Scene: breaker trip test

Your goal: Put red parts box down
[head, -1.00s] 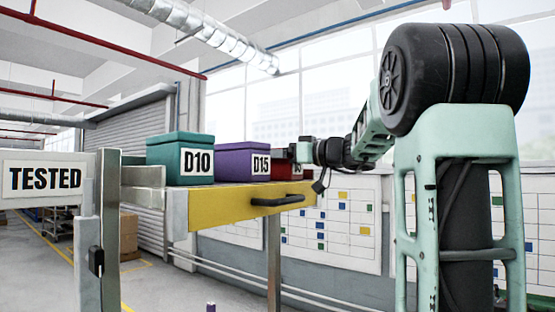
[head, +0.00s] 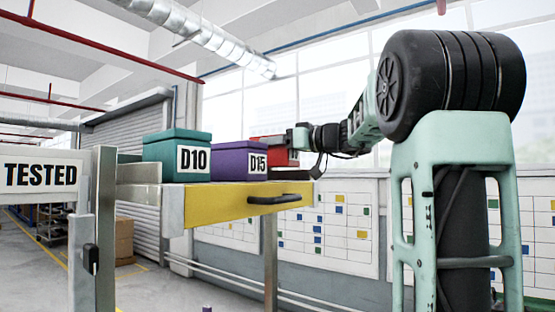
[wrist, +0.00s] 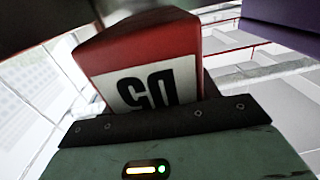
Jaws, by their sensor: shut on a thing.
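The red parts box (head: 268,142) shows in the head view just behind and right of the purple box, its top above the purple box's lid. My gripper (head: 294,140) is at its right side and shut on it. The box appears raised above the yellow-edged bench (head: 222,205), though its underside is hidden. In the wrist view the red box (wrist: 140,45) fills the middle, its white D5 label upside down. The fingertips' contact is not clear there.
The purple D15 box (head: 230,161) and the teal D10 box (head: 165,150) stand in a row on the bench, left of the red box. Purple also shows at the wrist view's top right (wrist: 285,22). A black handle (head: 274,199) is on the bench front. A TESTED sign (head: 40,176) stands at left.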

